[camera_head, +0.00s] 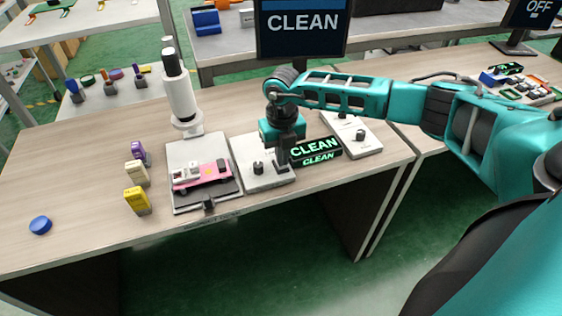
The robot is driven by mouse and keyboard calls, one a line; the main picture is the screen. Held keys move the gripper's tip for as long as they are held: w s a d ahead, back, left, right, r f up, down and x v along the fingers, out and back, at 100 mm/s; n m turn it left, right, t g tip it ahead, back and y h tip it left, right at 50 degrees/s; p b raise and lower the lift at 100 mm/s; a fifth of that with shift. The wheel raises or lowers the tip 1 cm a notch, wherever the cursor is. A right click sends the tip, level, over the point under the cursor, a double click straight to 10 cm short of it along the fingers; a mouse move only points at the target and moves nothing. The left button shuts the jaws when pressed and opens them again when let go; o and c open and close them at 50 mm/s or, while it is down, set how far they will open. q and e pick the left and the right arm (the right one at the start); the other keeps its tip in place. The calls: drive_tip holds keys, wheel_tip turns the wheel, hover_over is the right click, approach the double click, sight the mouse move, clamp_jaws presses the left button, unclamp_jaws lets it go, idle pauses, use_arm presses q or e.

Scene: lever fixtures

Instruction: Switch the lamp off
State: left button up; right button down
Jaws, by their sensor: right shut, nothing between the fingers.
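A small black sign with lit green lettering "CLEAN" (315,148) stands just right of my right gripper. I cannot tell for certain which thing is the lamp. A pale plate with a dark knob (258,168) lies on the table just left of and below the gripper. My right gripper (283,160) points down over the right part of this plate, shut and empty; whether it touches anything is unclear. Another pale plate with a dark knob (360,135) lies further right, partly behind my arm. My left gripper is out of view.
A white upright scope-like device (181,95) stands behind a plate holding a pink board (200,176). Purple, beige and yellow blocks (137,200) and a blue disc (40,225) are at left. Screens read "CLEAN" (302,24) and "OFF" (538,10). The table's left front is mostly clear.

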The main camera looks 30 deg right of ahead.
drive_tip(key=shift+f, duration=0.4)
drive_tip(key=shift+r, duration=0.15)
wheel_tip(320, 180, up, 5)
drive_tip(key=p, duration=0.3)
drive_tip(key=shift+p, duration=0.35)
drive_tip(key=shift+r+p, duration=0.65)
drive_tip(key=shift+r, duration=0.25)
